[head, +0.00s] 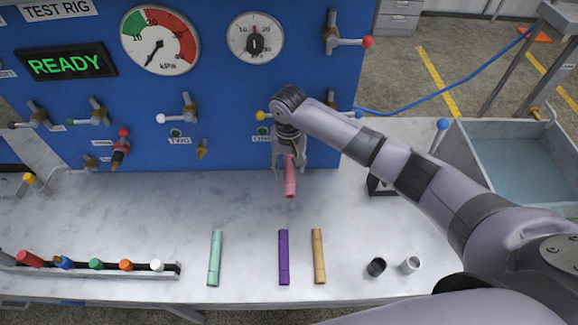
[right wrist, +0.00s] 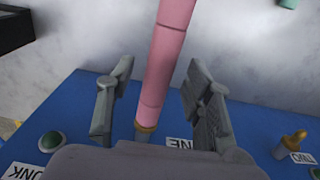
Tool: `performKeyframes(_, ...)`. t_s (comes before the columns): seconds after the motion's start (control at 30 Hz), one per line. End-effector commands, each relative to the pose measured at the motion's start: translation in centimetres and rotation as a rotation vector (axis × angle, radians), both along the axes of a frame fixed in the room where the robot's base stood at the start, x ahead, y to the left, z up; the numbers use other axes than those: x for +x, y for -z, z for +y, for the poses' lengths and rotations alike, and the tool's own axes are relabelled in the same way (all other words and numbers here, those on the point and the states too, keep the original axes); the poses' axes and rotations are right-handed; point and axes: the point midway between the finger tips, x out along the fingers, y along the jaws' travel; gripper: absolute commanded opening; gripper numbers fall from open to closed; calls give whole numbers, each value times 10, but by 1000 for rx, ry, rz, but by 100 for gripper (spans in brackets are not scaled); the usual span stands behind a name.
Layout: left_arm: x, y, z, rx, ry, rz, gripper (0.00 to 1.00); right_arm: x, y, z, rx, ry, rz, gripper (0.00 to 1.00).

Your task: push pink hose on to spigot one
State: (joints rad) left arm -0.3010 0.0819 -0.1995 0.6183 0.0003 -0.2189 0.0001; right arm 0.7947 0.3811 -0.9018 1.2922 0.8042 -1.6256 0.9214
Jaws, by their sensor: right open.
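The pink hose (head: 290,180) hangs down from the blue panel at the right, near the label ONE. In the right wrist view the pink hose (right wrist: 165,70) runs between my fingers, and its near end meets the brass spigot one (right wrist: 145,130) beside a partly hidden label ending in "NE". The hose looks in line with the spigot; only a brass collar shows at its end. My right gripper (head: 290,160) is around the hose with its fingers (right wrist: 155,100) spread, with gaps on both sides. In the head view my gripper hides spigot one. My left gripper is out of view.
Bare spigot two (head: 202,149) stands left of the hose. Teal (head: 215,258), purple (head: 284,258) and tan (head: 318,256) hoses lie on the bench (head: 150,215). A rack (head: 110,270) is at front left, two small cups (head: 410,265) at front right, a sink (head: 520,165) beyond.

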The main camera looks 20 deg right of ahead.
Motion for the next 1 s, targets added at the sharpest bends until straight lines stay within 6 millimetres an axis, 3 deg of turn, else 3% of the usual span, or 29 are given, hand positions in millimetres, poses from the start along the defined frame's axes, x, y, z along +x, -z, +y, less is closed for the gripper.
performKeyframes(0.3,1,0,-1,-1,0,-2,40,1,-66,1,1,0,-7,47)
performKeyframes(0.5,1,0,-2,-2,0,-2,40,1,-99,1,1,0,-4,47)
performKeyframes(0.7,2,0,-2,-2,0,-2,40,1,-111,0,0,0,-3,47)
performKeyframes(1.0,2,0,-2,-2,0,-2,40,0,-112,0,0,1,-3,47)
